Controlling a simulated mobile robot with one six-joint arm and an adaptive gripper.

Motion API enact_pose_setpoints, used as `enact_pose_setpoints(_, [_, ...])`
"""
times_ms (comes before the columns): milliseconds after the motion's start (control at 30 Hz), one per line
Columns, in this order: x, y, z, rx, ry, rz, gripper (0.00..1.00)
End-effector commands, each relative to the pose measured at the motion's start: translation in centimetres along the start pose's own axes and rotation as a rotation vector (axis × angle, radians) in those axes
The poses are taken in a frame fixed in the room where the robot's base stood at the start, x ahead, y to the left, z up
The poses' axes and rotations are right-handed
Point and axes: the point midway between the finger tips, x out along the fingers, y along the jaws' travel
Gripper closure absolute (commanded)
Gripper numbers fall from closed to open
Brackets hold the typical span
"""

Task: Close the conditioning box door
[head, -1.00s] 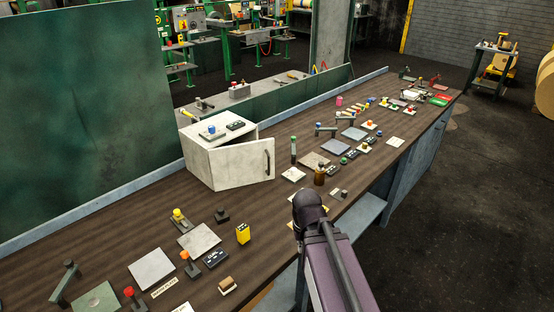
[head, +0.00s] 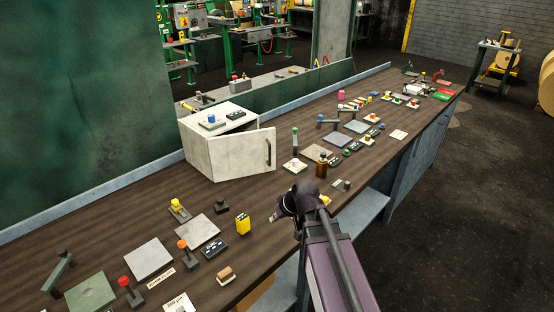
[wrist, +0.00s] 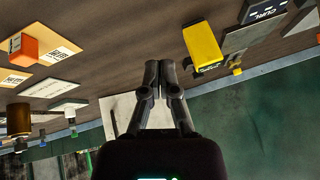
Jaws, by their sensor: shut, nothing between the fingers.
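The conditioning box (head: 205,142) is a white cabinet on the long workbench. Its door (head: 243,160) stands ajar, swung out toward the bench front, with a dark handle (head: 268,153) near its right edge. My gripper (head: 279,215) is at the bench's front edge, in front of the box and apart from the door. In the wrist view its two fingers (wrist: 158,68) are together and empty. A pale surface (wrist: 117,112), likely the box, shows partly behind them. That view appears inverted.
A brown bottle (head: 322,167) stands right of the door. Several plates, knobs and switches crowd the bench. Some bare wood lies in front of the box.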

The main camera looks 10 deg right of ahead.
Motion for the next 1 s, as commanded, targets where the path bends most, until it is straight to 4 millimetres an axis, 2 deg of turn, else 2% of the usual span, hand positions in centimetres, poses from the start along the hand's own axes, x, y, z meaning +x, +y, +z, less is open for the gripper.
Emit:
enact_pose_setpoints(33, [1.7,0.5,-1.3,-0.035,0.078,-0.027,1.0])
enact_pose_setpoints(200, [3.3,1.5,-6.4,-0.138,0.355,-0.072,1.0])
enact_pose_setpoints(367, [3.8,3.5,-10.7,-0.192,0.605,-0.043,1.0])
enact_pose_setpoints(500, [3.7,6.2,-13.7,-0.202,0.8,0.034,1.0])
enact_pose_setpoints(633, [3.5,9.3,-15.6,-0.182,0.94,0.135,1.0])
enact_pose_setpoints(800, [3.1,12.7,-16.7,-0.141,1.04,0.255,1.0])
enact_pose_setpoints(1000, [2.8,14.6,-17.0,-0.109,1.077,0.326,1.0])
